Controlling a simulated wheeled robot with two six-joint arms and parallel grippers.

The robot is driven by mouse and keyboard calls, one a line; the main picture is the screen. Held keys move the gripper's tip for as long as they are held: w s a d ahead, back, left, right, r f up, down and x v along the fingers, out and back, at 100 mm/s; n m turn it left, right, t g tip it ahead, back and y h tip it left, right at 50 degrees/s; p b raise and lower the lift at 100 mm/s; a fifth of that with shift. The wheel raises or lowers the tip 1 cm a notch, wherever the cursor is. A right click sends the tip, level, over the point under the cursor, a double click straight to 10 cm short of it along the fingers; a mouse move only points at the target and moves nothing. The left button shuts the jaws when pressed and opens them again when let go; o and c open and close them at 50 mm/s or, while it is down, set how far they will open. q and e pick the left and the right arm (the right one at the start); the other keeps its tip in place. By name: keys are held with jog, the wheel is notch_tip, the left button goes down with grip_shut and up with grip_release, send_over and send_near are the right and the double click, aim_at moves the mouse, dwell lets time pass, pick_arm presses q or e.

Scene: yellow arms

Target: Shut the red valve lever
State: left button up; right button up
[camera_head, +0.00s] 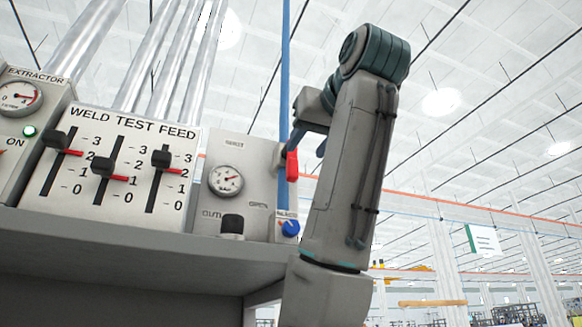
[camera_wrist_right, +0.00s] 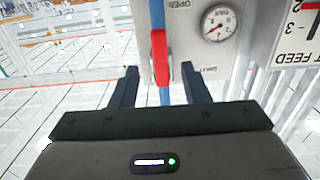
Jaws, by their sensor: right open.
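The red valve lever (camera_head: 292,165) is at the right edge of the grey gauge panel, by the thin vertical blue pipe (camera_head: 284,70). It hangs down, roughly in line with the pipe. In the right wrist view the lever (camera_wrist_right: 159,50) stands between the two dark fingers of my right gripper (camera_wrist_right: 160,82), which are open and apart from it on both sides. In the head view my right gripper (camera_head: 308,146) is at the lever, partly hidden by its own wrist. My left gripper is not in view.
The gauge panel (camera_head: 247,165) has a dial, a black knob (camera_head: 232,224) and a blue knob (camera_head: 290,227). Left of it is a WELD TEST FEED slider panel (camera_head: 117,190), then an EXTRACTOR box (camera_head: 15,125). A grey shelf (camera_head: 130,250) runs below. Open hall lies to the right.

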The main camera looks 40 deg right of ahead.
aim_at(294, 164)
jog(key=p+x, duration=0.6)
jog(key=x, duration=0.1)
jog(key=shift+w+d, duration=0.1)
jog(key=shift+w, duration=0.1)
jog(key=shift+p+x, duration=0.4)
jog(key=shift+x, duration=0.5)
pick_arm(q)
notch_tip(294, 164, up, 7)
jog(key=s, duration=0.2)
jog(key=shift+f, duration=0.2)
pick_arm(e)
jog(key=shift+s+f, duration=0.1)
jog(key=shift+s, duration=0.1)
jog(key=shift+c, duration=0.2)
grip_shut()
